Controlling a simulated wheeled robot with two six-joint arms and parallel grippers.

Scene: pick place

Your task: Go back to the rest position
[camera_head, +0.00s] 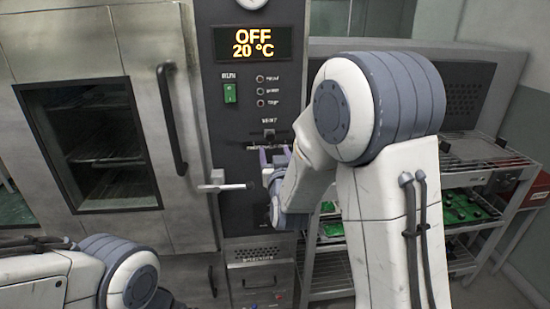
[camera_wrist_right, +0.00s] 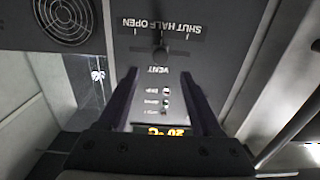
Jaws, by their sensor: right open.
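My right gripper (camera_head: 275,153) is in front of the oven's dark control panel (camera_head: 210,110), at the vent control, with its body partly hidden by my right arm. In the right wrist view, the two fingers of this gripper (camera_wrist_right: 160,75) stand apart with nothing between them. The vent lever (camera_wrist_right: 160,50) shows upside down just beyond the fingertips, by the marks SHUT, HALF and OPEN. I cannot tell whether a finger touches it. Part of my left arm shows at the lower left of the head view, but its gripper does not.
The display (camera_head: 252,45) reads OFF, 20 °C. The oven door (camera_head: 90,130) at left is shut, with a long dark handle (camera_head: 172,118). A pale lever handle (camera_head: 222,187) sticks out left of my right gripper. A rack (camera_head: 465,235) with green boards stands at right.

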